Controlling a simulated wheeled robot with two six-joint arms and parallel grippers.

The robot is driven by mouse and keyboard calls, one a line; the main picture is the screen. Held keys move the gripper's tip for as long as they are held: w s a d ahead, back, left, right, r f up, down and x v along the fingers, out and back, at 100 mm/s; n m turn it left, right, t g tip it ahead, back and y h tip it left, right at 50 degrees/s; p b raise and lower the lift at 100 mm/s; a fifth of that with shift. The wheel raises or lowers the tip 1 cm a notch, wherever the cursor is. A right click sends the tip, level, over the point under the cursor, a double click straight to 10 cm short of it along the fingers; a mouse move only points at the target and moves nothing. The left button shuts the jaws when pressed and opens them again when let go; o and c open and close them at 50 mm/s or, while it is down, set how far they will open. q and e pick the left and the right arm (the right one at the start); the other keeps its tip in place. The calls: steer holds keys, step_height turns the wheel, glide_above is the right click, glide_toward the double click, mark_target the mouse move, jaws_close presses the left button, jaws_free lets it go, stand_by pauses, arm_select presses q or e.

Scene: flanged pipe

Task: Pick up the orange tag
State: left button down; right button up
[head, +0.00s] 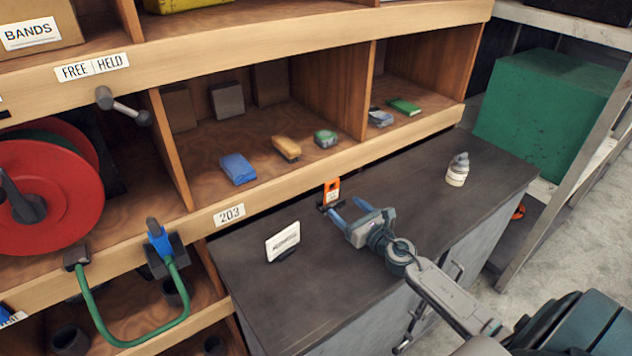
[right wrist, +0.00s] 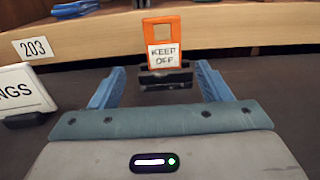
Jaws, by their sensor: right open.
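The orange tag (head: 332,191) stands upright at the back of the dark bench top, close to the wooden shelf edge. In the right wrist view the tag (right wrist: 162,42) has a square hole near its top and a white label reading "KEEP OFF". Its lower end sits in a small black holder (right wrist: 166,78). My right gripper (head: 343,212) is open, its blue fingers pointing at the holder. In the right wrist view the tag and holder show between and beyond the two fingertips (right wrist: 158,80), apart from both. My left gripper is not in view.
A white sign (head: 283,242) in a dark stand is on the bench left of the tag. A small white bottle (head: 457,170) stands at the bench's right. The wooden shelf (head: 300,172) rises behind, holding several small items. The bench between sign and gripper is clear.

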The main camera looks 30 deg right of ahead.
mark_target(332, 193)
steer(key=shift+w+r, duration=0.1)
steer(key=shift+r, duration=0.05)
steer(key=w, duration=0.2)
steer(key=w+p, duration=0.1)
steer(key=w, duration=0.1)
steer(key=shift+a+r, duration=0.2)
steer(key=w, duration=0.3)
steer(key=shift+d+f, duration=0.1)
steer(key=shift+f, duration=0.1)
steer(key=shift+w, duration=1.15)
steer(key=shift+w+f, duration=0.15)
steer(key=shift+w, duration=0.3)
steer(key=shift+s, duration=0.1)
steer(key=c, duration=0.3)
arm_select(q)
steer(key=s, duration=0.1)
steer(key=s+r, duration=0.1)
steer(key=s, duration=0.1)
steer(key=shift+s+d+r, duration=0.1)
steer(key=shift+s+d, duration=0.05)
arm_select(e)
steer(key=c, duration=0.8)
